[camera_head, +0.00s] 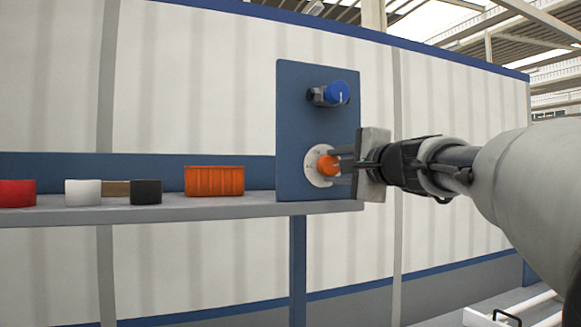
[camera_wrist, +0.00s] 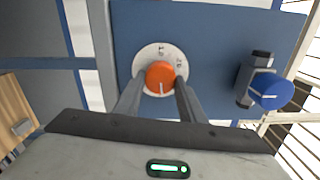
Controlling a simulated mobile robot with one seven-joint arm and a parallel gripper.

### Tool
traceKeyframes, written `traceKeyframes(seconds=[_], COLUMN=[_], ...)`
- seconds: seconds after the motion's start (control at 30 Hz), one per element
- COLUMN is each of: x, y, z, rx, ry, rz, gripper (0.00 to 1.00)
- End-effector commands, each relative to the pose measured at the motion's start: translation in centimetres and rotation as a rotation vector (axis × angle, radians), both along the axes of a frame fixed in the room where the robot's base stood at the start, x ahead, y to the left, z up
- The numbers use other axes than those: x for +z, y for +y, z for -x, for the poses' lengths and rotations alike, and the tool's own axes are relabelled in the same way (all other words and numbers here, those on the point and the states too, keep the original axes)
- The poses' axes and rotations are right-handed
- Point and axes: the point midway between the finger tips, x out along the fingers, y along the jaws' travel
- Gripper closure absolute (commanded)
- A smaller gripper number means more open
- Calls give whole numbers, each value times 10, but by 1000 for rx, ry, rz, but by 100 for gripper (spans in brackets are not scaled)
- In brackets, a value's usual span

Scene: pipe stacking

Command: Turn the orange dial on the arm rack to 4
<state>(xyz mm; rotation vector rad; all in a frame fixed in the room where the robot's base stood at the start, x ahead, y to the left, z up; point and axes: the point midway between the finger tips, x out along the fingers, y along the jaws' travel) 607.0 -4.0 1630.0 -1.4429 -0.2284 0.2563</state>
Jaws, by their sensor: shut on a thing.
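The orange dial (camera_head: 327,165) sits on a round pale plate (camera_head: 314,178) low on the blue upright panel (camera_head: 292,122). It also shows in the wrist view (camera_wrist: 160,76), with a pale pointer line on its face and small marks around its plate (camera_wrist: 144,57). The marks are too small to read. My gripper (camera_head: 335,165) reaches in from the right. In the wrist view its two fingers (camera_wrist: 158,92) lie on either side of the dial, shut on it. The fingers hide the lower sides of the plate.
A blue knob (camera_head: 337,93) with a white line juts out above the dial; it shows at right in the wrist view (camera_wrist: 271,91). A shelf (camera_head: 200,209) to the left holds an orange bin (camera_head: 214,181) and red, white and black cylinders. The shelf edge meets the panel.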

Motion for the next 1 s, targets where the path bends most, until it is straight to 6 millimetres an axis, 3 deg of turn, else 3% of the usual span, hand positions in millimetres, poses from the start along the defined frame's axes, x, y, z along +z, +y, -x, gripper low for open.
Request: traceKeyframes(seconds=[0.3,0.87,0.9,1.0], x=[0,0,0,0], y=[0,0,0,0], z=[0,0,0,0], rx=[0,1,1,1], ry=[40,49,49,49], rz=[-126,-158,-158,-158], gripper=[86,86,60,45])
